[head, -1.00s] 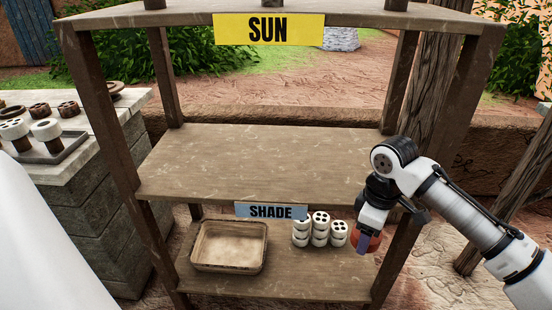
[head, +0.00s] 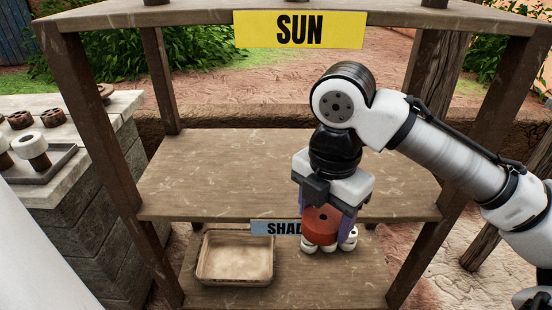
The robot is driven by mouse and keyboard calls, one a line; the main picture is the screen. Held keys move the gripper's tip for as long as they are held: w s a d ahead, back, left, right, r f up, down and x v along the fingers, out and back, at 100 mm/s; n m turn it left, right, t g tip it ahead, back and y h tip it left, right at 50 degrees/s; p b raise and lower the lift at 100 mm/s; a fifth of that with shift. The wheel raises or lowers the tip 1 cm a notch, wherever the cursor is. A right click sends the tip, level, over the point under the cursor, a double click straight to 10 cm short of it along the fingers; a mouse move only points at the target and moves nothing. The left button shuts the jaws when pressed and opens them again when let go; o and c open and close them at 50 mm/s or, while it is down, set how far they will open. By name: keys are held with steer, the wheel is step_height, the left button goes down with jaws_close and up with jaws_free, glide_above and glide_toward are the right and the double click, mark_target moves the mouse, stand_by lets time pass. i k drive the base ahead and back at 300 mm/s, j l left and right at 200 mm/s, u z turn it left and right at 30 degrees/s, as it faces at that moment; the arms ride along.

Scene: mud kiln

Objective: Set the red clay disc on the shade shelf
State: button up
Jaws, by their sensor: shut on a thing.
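My gripper (head: 329,228) is shut on the red clay disc (head: 322,226), in front of the shelf unit in the head view. The disc is a red-orange block with a small dark hole, seen between the purple-grey fingers. It hides part of the blue SHADE label (head: 274,228) and most of the white pieces behind it. The shade shelf (head: 232,296) is the low brown board under that label. I cannot tell how far the disc is in front of the shelf.
An empty tan tray (head: 203,262) sits on the left of the shade shelf. White round pieces (head: 349,243) stand right of it. The middle board (head: 215,175) is bare. The yellow SUN label (head: 299,29) is above. A stone counter (head: 75,170) stands at left.

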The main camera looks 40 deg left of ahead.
mark_target(212, 181)
steer(key=j, duration=0.55)
steer(key=i+j, duration=0.15)
steer(key=j, duration=0.95)
